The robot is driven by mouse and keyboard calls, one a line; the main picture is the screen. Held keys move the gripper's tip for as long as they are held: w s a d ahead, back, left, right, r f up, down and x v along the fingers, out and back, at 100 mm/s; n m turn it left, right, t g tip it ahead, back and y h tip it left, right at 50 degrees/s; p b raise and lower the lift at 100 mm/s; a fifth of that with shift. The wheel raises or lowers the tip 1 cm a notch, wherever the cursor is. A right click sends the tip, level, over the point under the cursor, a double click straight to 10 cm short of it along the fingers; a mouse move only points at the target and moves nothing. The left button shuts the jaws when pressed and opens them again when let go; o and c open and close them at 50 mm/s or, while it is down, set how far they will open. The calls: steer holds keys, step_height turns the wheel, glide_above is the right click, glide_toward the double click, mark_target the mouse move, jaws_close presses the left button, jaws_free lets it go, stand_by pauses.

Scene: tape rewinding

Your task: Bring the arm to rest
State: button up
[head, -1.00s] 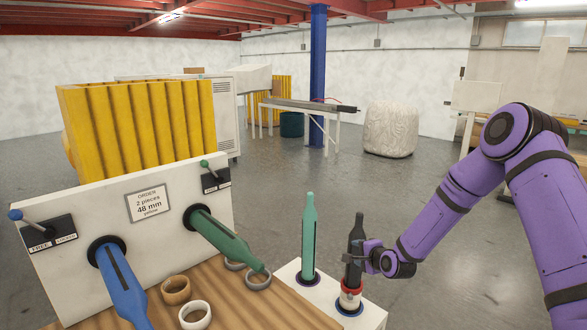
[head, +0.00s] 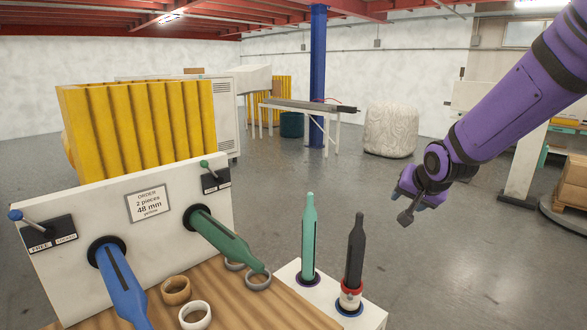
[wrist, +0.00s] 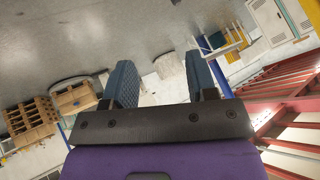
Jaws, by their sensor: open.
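My gripper (head: 408,206) is in the air to the right of the dark bottle-shaped spindle, apart from it and from the stand. In the wrist view its two blue fingers (wrist: 162,88) are spread wide with nothing between them. My purple arm comes in from the upper right in the head view. The dark spindle (head: 355,250) stands upright on the white stand (head: 288,272), with red and white rings around its base. A green spindle (head: 309,240) stands upright beside it.
The white panel (head: 100,195) holds a blue spindle (head: 122,285) and a green spindle (head: 225,238). A tan ring (head: 165,291), a white ring (head: 184,318) and grey rings lie on the wooden bench (head: 235,305). Stacked pallets (head: 570,195) stand at right. The floor between is clear.

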steer(key=s+d+r+n+g, duration=0.1)
steer(key=s+r, duration=0.2)
steer(key=s, duration=0.7)
steer(key=s+d+r+n+g, duration=0.1)
steer(key=s+r, duration=0.3)
steer(key=s, duration=0.7)
steer(key=s+d+r+n+g, duration=0.1)
steer(key=s+r+n, duration=0.2)
steer(key=s, duration=0.8)
steer(key=shift+r+h, duration=0.4)
steer(key=shift+d, duration=0.1)
